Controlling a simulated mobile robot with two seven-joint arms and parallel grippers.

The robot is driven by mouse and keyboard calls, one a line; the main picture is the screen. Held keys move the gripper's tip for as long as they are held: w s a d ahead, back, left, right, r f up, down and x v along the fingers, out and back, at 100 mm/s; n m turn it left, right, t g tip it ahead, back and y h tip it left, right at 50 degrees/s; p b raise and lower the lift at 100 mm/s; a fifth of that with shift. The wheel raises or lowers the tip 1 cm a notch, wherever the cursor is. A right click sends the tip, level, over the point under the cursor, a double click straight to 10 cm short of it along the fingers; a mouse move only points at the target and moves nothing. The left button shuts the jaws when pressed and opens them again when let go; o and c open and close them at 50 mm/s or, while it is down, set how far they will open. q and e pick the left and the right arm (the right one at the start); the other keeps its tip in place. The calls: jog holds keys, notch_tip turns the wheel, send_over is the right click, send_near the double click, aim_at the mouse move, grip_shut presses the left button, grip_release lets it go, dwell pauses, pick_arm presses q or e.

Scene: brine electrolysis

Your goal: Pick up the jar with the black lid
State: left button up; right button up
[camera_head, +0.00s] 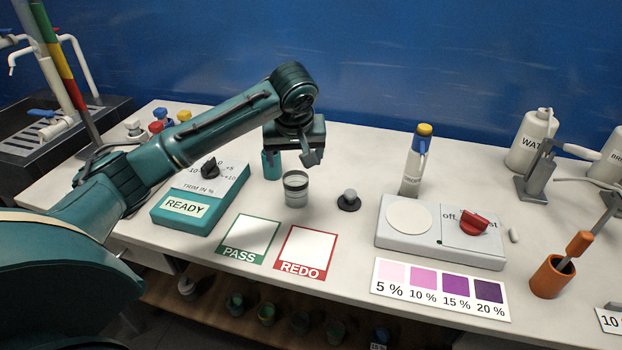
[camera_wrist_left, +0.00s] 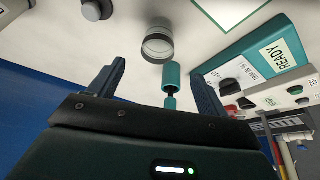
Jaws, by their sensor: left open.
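I cannot tell whether the dark part is a lid. My left gripper (camera_head: 294,153) is open above and behind the jar, pointing down, and apart from it. In the left wrist view the jar lies beyond the spread fingertips (camera_wrist_left: 160,74). A small teal cylinder (camera_head: 271,166) stands just behind the jar and shows between the fingers in the left wrist view (camera_wrist_left: 171,77). My right gripper is not in view.
A grey knob on a black disc (camera_head: 348,201) sits right of the jar. A teal READY box (camera_head: 190,212) is on the left, PASS (camera_head: 242,255) and REDO (camera_head: 302,268) cards in front. A yellow-capped bottle (camera_head: 412,170) and a white device (camera_head: 385,238) stand right.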

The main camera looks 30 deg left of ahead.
pick_arm(q)
send_near(295, 183)
jog(key=s+f, duration=0.1)
jog(key=f, duration=0.1)
jog(key=shift+d+p+x, duration=0.15)
jog(key=shift+p+x, duration=0.05)
jog(key=shift+x, duration=1.2)
jog(key=shift+d+p+x, duration=0.1)
jog(key=shift+p+x, duration=0.05)
jog(key=shift+x, duration=1.25)
jog(key=shift+w, duration=0.1)
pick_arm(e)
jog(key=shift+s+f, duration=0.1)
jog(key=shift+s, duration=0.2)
pick_arm(q)
jog(key=c, duration=1.2)
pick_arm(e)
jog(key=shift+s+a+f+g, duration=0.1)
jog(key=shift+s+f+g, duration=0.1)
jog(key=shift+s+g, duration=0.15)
